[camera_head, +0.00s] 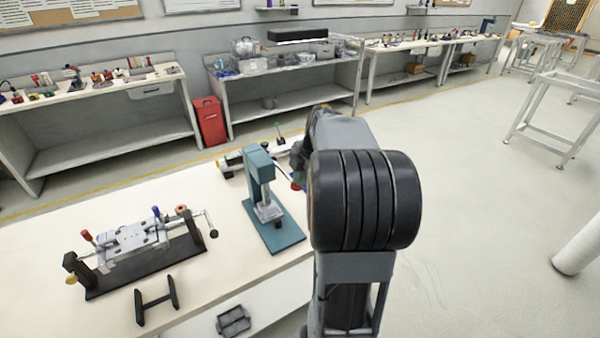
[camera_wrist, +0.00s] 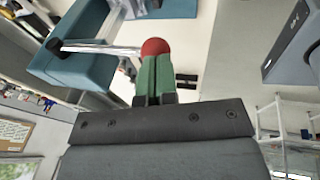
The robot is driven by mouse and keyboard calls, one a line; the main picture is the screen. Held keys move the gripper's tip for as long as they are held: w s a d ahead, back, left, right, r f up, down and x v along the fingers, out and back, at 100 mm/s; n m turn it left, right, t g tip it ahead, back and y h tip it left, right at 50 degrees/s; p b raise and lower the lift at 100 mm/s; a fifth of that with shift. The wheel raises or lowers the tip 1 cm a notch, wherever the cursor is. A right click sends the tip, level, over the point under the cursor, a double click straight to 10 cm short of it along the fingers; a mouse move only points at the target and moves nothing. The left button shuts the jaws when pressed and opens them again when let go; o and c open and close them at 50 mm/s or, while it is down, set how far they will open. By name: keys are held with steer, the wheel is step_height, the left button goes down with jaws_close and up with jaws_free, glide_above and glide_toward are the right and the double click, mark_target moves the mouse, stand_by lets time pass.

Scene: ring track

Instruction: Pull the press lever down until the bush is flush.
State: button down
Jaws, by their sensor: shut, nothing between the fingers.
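The teal arbor press (camera_head: 258,180) stands on the white bench, with a silver ram and block (camera_head: 268,211) over its teal base. I cannot make out the bush, so its seating is unclear. In the wrist view the press body (camera_wrist: 78,48) is at upper left, and a silver lever rod (camera_wrist: 100,47) runs from it to a red ball knob (camera_wrist: 154,46). My gripper (camera_wrist: 154,66) has green fingers that are shut and empty, their tips at the knob; I cannot tell whether they touch it. In the head view my arm hides most of the gripper, and the red knob (camera_head: 297,186) shows just left of it.
A clamping fixture (camera_head: 130,240) with red and blue knobs and a crank lies left of the press. A small black stand (camera_head: 157,300) is in front of it. Bench space between fixture and press is clear. More items sit behind the press, partly hidden.

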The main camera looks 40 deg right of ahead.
steer(key=s+p+v, duration=0.1)
steer(key=s+v, duration=0.1)
steer(key=v, duration=1.2)
steer(key=a+f+m+h, duration=0.2)
steer(key=a+f+m, duration=0.65)
steer(key=m, duration=0.95)
steer(key=s+a+f, duration=0.2)
steer(key=a, duration=0.5)
steer(key=s+a+f+n, duration=0.1)
steer(key=s+a+f, duration=0.2)
steer(key=a, duration=0.5)
steer(key=shift+s+f+t, duration=0.25)
steer(key=shift+s+t, duration=0.1)
steer(key=shift+t, duration=0.05)
